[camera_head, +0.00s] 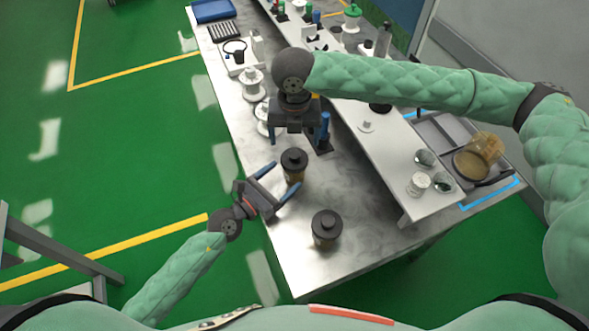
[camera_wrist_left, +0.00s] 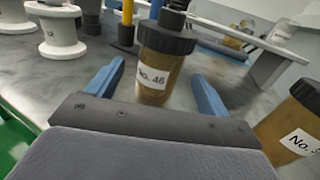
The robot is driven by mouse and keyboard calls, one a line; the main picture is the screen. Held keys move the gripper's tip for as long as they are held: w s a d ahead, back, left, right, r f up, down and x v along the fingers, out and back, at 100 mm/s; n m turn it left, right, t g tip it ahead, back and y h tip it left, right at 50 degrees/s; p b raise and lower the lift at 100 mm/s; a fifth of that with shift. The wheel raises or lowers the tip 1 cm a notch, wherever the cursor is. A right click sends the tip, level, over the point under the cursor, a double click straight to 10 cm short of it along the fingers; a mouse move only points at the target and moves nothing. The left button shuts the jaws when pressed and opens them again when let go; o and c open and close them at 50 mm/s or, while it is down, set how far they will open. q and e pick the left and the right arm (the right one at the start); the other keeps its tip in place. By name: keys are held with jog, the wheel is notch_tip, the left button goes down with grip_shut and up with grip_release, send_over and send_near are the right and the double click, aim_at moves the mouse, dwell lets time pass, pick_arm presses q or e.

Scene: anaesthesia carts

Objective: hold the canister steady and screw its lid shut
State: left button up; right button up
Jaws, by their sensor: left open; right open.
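An amber canister (camera_head: 293,176) with a black knobbed lid (camera_head: 294,158) stands upright on the metal table. In the left wrist view its label reads "No. 46" (camera_wrist_left: 153,76), and the lid (camera_wrist_left: 166,38) sits on its top; I cannot tell how tight it is. My left gripper (camera_head: 284,178) is open, low, with its fingers pointing at this canister from the left and its tips near either side. My right gripper (camera_head: 298,138) is open and empty, pointing down, above and a little behind the canister. Contact is not visible for either.
A second black-lidded canister (camera_head: 326,230) stands nearer the front edge; it shows at the right of the left wrist view (camera_wrist_left: 295,120). White spools (camera_head: 252,84) stand farther back. A raised shelf (camera_head: 385,150) and a tray with a tipped amber jar (camera_head: 478,155) lie right.

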aim_at(294, 154)
pick_arm(q)
jog(key=shift+x, duration=2.3)
grip_shut()
pick_arm(e)
jog(key=shift+m, duration=2.3)
jog(key=shift+f, duration=4)
jog(key=shift+c, duration=0.4)
